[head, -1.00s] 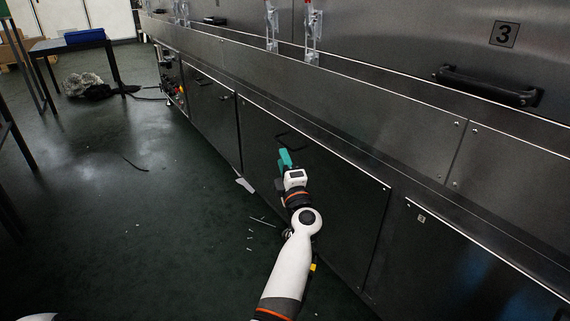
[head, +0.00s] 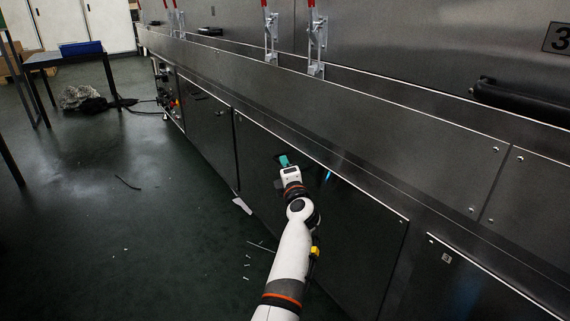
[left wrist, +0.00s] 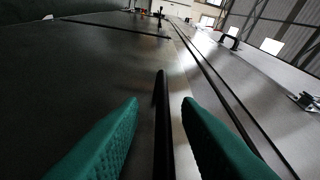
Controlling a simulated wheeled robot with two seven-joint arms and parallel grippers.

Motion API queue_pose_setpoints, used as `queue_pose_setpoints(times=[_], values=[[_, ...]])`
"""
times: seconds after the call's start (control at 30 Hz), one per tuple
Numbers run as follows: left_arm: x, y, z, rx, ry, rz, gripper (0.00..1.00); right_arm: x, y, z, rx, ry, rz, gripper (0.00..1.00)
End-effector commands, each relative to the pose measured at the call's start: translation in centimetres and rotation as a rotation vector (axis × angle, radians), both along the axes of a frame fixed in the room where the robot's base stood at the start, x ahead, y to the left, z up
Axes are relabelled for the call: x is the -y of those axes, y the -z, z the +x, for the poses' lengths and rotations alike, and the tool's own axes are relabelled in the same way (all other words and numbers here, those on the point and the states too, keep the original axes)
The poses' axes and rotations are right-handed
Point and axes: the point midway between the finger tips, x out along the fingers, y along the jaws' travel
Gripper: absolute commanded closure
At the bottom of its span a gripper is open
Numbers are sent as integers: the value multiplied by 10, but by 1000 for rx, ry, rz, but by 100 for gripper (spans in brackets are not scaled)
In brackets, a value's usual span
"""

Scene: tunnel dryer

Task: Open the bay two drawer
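The dark drawer front (head: 345,230) in the lower row is shut, flush with its neighbours. No bay number is legible on it. My left gripper (head: 284,161) is at its upper left part and hides most of the handle there. In the left wrist view my left gripper (left wrist: 161,100) is open, with one teal finger on each side of the black bar handle (left wrist: 162,125). The bar runs between the fingers, with gaps visible on both sides. I cannot tell how deep it sits between them. My right gripper is out of view.
A neighbouring lower panel (head: 468,285) with a small label is at the right. Upper doors carry a black handle (head: 520,102) and red-tipped clamps (head: 316,40). A table (head: 65,57) stands far left. The floor at left is mostly open, with small scraps.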

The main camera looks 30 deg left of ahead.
Motion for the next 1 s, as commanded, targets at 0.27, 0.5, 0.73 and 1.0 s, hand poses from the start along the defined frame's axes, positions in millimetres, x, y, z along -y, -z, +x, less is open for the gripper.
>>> queue_pose_setpoints(times=[0.27, 0.5, 0.73, 1.0], values=[[-2, -1, 0, 0, 0, 0, 70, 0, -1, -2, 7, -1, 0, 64], [-1, -1, 0, 0, 0, 0, 94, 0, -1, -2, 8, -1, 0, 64], [-2, 0, 0, 0, 0, 0, 100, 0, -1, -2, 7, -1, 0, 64], [-4, -3, -6, -1, 0, 0, 100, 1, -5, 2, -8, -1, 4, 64]])
